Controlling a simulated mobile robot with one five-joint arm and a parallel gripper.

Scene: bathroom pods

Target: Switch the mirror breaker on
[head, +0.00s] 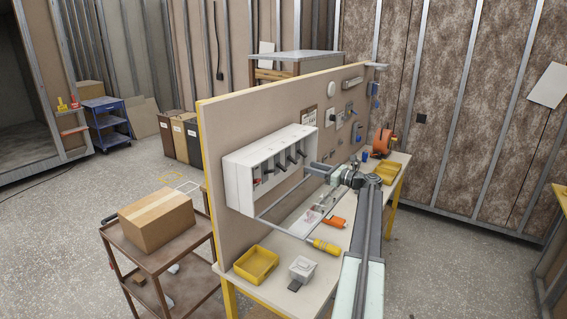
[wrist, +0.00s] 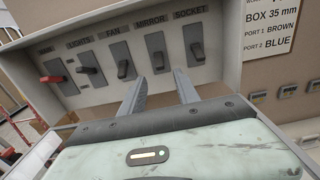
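The breaker box (head: 240,182) is a white open-fronted case on the upright board. In the wrist view it holds a row of labelled switches. The mirror breaker (wrist: 156,47) is a grey plate with a dark lever under the word MIRROR. Its lever shows at the lower part of the plate. My gripper (wrist: 160,80) is open and empty, its two grey fingers apart below the mirror breaker. The mirror lever appears between the fingertips in the picture; I cannot tell whether they touch it. In the head view my gripper (head: 313,170) is at the box's right end.
The fan breaker (wrist: 120,56) and socket breaker (wrist: 188,41) flank the mirror breaker closely. The lights breaker (wrist: 90,70) and red main lever (wrist: 52,79) are farther left. A workbench (head: 325,240) below carries a yellow tray (head: 257,264) and tools. A cart with a cardboard box (head: 157,217) stands left.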

